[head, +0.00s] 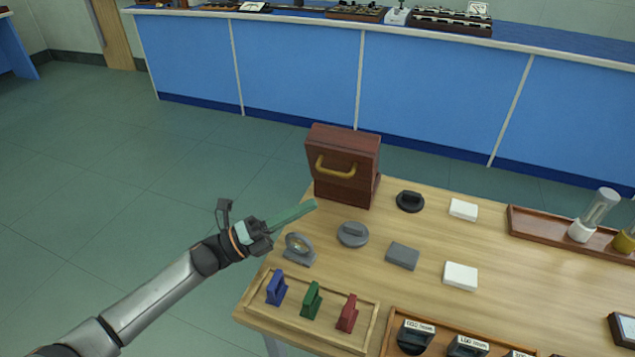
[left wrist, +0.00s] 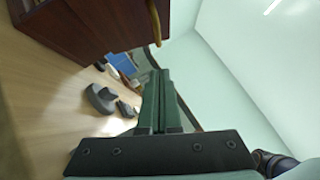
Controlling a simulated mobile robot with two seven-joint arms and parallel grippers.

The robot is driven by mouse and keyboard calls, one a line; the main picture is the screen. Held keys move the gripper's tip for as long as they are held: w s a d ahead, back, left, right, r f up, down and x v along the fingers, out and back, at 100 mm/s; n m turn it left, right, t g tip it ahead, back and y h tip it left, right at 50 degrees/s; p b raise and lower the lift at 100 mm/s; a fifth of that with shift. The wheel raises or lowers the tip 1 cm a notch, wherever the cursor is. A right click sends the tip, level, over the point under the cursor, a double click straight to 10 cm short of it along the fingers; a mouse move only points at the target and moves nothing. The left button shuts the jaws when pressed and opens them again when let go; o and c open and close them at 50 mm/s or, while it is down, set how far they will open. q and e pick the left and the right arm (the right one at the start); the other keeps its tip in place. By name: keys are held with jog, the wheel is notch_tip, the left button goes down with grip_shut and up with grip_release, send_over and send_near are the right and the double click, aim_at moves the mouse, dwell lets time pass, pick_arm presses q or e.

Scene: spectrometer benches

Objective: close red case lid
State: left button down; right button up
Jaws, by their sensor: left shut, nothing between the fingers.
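The red-brown case (head: 342,192) stands at the table's far left corner. Its lid (head: 352,146) is the upper block, with a yellow handle (head: 336,170) on the side facing me; I cannot tell how far the lid stands open. My left gripper (head: 312,205) is shut and empty, its long green fingers pointing right, with the tips just left of the case's lower front corner in the picture. Contact cannot be told. In the left wrist view the case (left wrist: 75,25) fills the upper left, beside the shut fingertips (left wrist: 158,75). My right gripper is out of view.
On the table are a round grey piece (head: 352,235), a dial stand (head: 299,249), a black knob (head: 410,201), grey and white blocks, and a wooden tray (head: 330,338) with blue, green and red pieces. Open floor lies left of the table; a blue bench (head: 295,70) stands behind.

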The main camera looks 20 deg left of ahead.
aim_at(341, 166)
pick_arm(q)
jog(key=shift+w+d+r, duration=0.25)
jog(key=shift+w+r, duration=0.15)
jog(key=shift+w, duration=0.35)
jog(key=shift+w+d+r, duration=0.25)
jog(key=shift+w+r, duration=0.2)
jog(key=shift+w, duration=0.3)
jog(key=shift+w+d+r, duration=0.25)
jog(key=shift+w+r, duration=0.15)
jog(key=shift+w, duration=0.35)
jog(key=shift+r, duration=0.1)
